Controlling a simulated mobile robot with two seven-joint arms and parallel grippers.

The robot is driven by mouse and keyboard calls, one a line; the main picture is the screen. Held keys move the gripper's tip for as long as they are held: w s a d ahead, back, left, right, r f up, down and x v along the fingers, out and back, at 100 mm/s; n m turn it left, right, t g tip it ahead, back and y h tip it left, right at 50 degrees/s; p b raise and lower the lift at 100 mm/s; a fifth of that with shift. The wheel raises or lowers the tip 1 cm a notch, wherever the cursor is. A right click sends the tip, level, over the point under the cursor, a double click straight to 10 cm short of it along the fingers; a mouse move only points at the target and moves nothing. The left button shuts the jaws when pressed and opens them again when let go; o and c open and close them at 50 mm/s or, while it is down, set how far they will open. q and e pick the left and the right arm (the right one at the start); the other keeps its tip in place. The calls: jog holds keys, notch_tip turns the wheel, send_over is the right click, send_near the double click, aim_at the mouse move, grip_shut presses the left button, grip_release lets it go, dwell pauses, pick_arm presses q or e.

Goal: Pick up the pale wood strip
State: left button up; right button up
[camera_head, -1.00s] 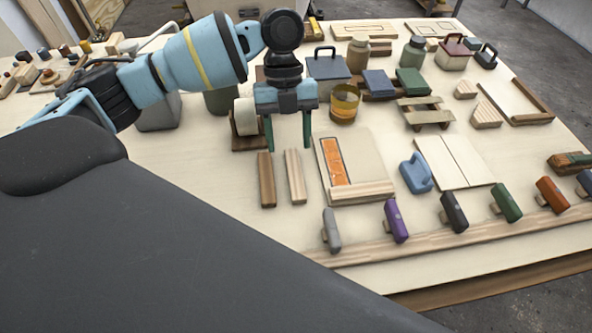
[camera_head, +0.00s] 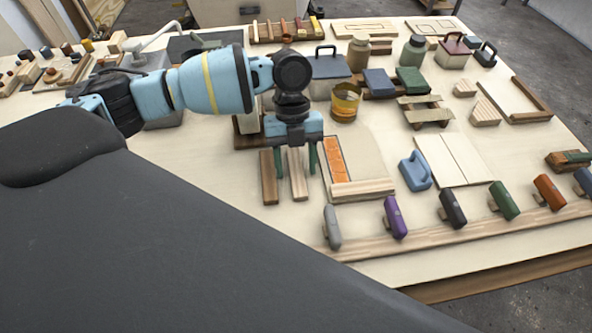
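The pale wood strip (camera_head: 298,187) lies on the table, just right of a darker brown strip (camera_head: 268,185). My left gripper (camera_head: 296,172) is open, pointing down, with its two green fingers on either side of the pale strip in the head view. The fingers do not appear closed on it, and how far the tips are above the table is hard to tell. The gripper body hides the strip's far end. My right gripper is not in view.
A board with an orange panel (camera_head: 338,163) lies close to the right of the gripper. An amber jar (camera_head: 345,102) and a lidded grey box (camera_head: 328,75) stand behind. Several coloured handled blocks, including a grey one (camera_head: 331,226), line the front strip.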

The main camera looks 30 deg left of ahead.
aim_at(298, 175)
pick_arm(q)
jog(key=c, duration=1)
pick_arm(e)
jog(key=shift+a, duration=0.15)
pick_arm(q)
jog(key=shift+r, duration=0.1)
